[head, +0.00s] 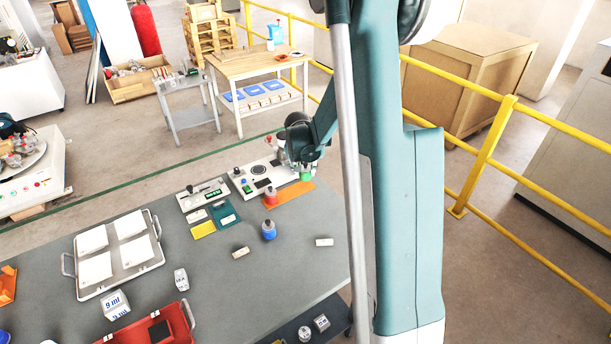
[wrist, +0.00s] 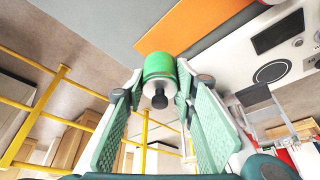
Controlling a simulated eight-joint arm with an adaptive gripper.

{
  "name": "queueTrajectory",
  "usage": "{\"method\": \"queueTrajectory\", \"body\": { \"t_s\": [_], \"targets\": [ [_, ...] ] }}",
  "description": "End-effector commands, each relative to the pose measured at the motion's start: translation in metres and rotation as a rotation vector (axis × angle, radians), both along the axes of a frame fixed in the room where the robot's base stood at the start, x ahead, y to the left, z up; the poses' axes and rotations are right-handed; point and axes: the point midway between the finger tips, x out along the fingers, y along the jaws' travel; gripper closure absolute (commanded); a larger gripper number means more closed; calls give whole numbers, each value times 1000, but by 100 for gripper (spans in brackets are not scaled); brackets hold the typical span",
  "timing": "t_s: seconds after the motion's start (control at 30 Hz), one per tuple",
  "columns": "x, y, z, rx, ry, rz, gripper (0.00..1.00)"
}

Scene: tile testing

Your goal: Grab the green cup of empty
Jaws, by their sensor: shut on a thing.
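The green cup (head: 306,176) shows in the head view at the far right end of the grey table, by the orange mat. In the wrist view the green cup (wrist: 160,68) is a green cylinder with a pale metal end and a dark knob facing the camera. My gripper (wrist: 160,82) has its pale green ribbed fingers on either side of it, shut on it. In the head view my gripper (head: 301,156) is partly hidden and small. Whether the cup touches the table is hard to tell.
A white device with a round plate (head: 258,170) stands beside the cup. A red bottle (head: 270,197) and a blue bottle (head: 269,231) stand nearer. A tray (head: 150,265) of white tiles and a red crate (head: 180,318) lie at left. Yellow railings (head: 485,155) run at right.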

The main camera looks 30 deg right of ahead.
Motion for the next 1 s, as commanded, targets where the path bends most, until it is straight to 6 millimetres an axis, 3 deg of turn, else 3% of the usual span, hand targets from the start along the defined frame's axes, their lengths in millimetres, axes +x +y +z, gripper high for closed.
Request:
{"method": "queueTrajectory", "body": {
  "t_s": [0.4, 1.0],
  "targets": [
    [0, 0, 49, 0, 0, 0, 87],
    [0, 0, 56, 0, 0, 0, 87]
  ]
}}
